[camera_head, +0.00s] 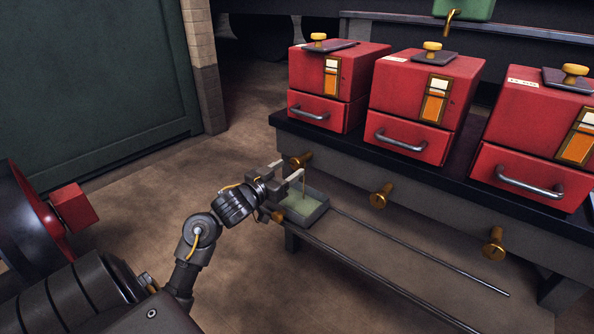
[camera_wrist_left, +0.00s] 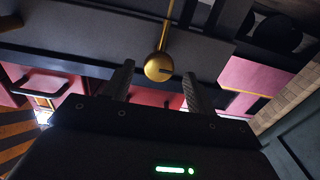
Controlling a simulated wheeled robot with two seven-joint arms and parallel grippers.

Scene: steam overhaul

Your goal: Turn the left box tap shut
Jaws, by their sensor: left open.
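The left box tap (camera_head: 301,160) is a brass, round-headed tap on the grey bench front below the left red box (camera_head: 322,72). In the left wrist view its round brass face (camera_wrist_left: 159,67) has a dark slot, and a thin yellowish line runs from it to the top edge. My left gripper (camera_head: 286,172) is open in front of this tap. In the wrist view the tap face shows between its two fingers (camera_wrist_left: 157,72); I cannot tell if they touch it. A tray (camera_head: 313,214) with greenish contents sits below. My right gripper is not in view.
Two more brass taps, the middle (camera_head: 380,196) and right (camera_head: 494,244), stick out along the bench front. Two more red boxes stand above. A thin rail (camera_head: 420,251) runs right from the tray. A red block on a dark wheel (camera_head: 75,208) is at left.

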